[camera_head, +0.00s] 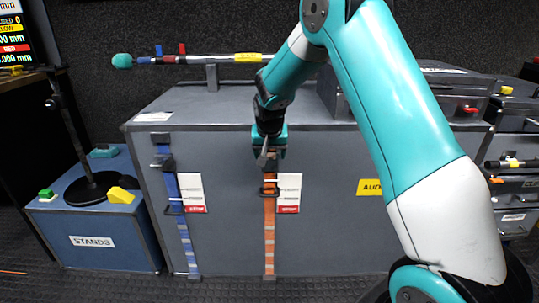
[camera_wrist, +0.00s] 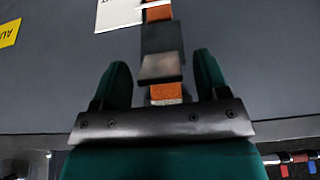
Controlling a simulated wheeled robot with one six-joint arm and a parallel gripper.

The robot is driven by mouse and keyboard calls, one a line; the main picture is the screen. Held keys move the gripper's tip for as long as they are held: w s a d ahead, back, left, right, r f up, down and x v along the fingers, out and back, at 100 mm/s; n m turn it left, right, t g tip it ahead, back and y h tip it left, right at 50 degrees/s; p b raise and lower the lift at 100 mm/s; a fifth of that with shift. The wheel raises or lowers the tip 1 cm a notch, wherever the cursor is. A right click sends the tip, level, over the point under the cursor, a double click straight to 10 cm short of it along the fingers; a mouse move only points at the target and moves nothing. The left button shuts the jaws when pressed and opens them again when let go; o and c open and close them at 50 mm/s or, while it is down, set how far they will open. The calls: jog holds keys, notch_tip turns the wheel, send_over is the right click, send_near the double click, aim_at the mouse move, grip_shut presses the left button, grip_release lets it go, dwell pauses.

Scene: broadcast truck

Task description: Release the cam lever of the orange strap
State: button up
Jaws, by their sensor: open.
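The orange strap (camera_head: 269,225) hangs down the front of the grey case, beside a white and red tag (camera_head: 289,192). My gripper (camera_head: 268,152) is at its upper end and hides most of the buckle there. In the wrist view my gripper (camera_wrist: 163,84) has its two green fingers apart, one on each side of the strap. A dark buckle with a lighter grey metal plate, seemingly the cam lever (camera_wrist: 160,67), lies between the fingertips with gaps on both sides. Orange strap (camera_wrist: 166,93) shows past the plate. I cannot tell whether the lever is raised.
A blue strap (camera_head: 183,225) with its own buckle and tag hangs to the left. A boom pole (camera_head: 220,58) lies above the case top. A blue stands box (camera_head: 100,241) is at left, and stacked cases (camera_head: 512,160) at right.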

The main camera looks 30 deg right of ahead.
jog(key=shift+f, duration=0.1)
jog(key=c, duration=0.9)
jog(key=r+p, duration=0.1)
jog(key=p, duration=0.2)
jog(key=shift+w+d+g+y, duration=0.1)
jog(key=shift+w+g+y, duration=0.05)
jog(key=shift+g+y, duration=0.2)
jog(key=shift+w+d+g+p, duration=0.1)
jog(key=shift+g+p, duration=0.25)
jog(key=shift+p, duration=0.85)
jog(key=shift+f, duration=0.2)
jog(key=o, duration=0.9)
jog(key=shift+f, duration=0.1)
